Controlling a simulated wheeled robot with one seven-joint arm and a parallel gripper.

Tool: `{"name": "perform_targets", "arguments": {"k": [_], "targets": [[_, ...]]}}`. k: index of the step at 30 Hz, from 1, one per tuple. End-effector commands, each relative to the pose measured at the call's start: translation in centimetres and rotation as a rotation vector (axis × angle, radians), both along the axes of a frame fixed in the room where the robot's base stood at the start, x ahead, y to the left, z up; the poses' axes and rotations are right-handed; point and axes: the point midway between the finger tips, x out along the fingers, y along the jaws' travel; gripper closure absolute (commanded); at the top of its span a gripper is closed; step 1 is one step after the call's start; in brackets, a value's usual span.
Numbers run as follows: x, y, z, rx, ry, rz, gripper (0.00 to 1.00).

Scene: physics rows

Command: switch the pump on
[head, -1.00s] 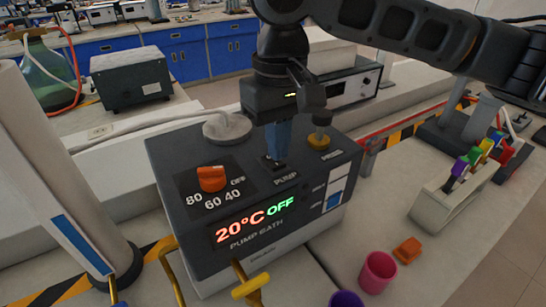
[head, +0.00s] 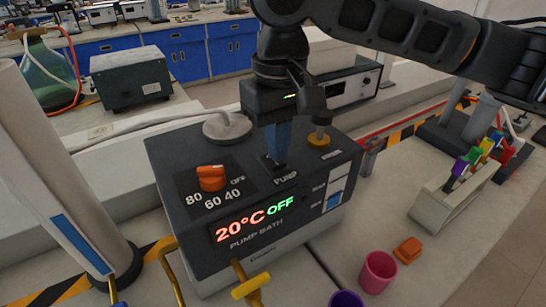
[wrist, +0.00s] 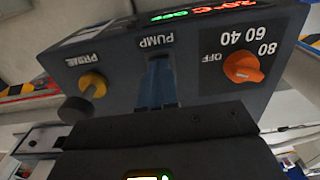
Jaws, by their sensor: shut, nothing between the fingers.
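The pump bath (head: 262,238) is a dark box on the bench, and its display reads 20°C in red and OFF in green. The PUMP switch (head: 268,163) sits on its top face, mostly hidden by my fingers. My gripper (head: 277,158) is shut and empty, pointing down with its blue fingertips at the switch. In the wrist view the blue fingers (wrist: 158,85) reach down just by the PUMP label. I cannot tell whether they touch the switch.
An orange temperature knob (head: 211,178) is left of my gripper, and a yellow PRIME knob (head: 319,138) is close on its right. Yellow valve handles (head: 250,287) stand in front. A pink cup (head: 378,271) and an orange block (head: 408,250) lie to the right.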

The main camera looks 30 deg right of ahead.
Motion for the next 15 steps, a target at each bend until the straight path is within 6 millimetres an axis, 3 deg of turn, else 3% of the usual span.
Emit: {"name": "perform_targets", "arguments": {"k": [15], "targets": [[0.02, -0.03, -0.75, 0.0, 0.0, 0.0, 1.0]]}}
